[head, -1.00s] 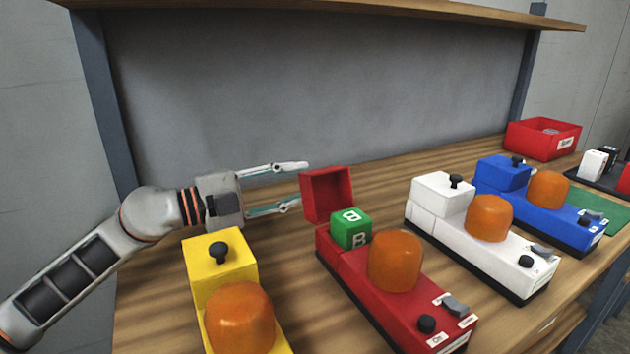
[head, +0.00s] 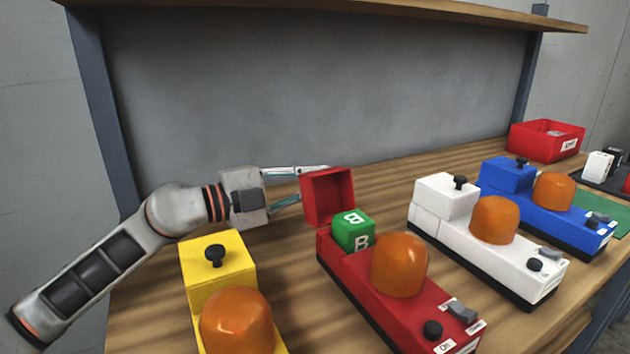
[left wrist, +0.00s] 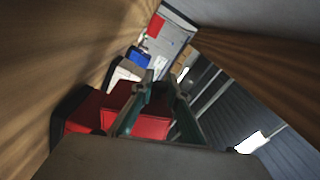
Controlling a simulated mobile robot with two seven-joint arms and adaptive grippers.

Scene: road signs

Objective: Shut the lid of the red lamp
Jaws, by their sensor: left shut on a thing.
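The red lamp (head: 398,308) stands on the table with an orange dome and a switch and black knob at its front. Its lid (head: 329,197) is open, standing up at the back end with its hollow side facing forward. A green block (head: 352,231) marked B sits in the opened compartment. My left gripper (head: 312,183) is at the back of the raised lid, shut on it; the lid hides the lower fingertip and the exact grip. In the left wrist view, the fingers (left wrist: 163,96) reach over the red lid (left wrist: 150,126). My right gripper is out of view.
A yellow lamp (head: 218,263) stands close in front of my left arm. A white lamp (head: 429,205) and a blue lamp (head: 508,176) stand to the right, lids shut. A red bin (head: 546,143) is at back right. A shelf overhangs the table.

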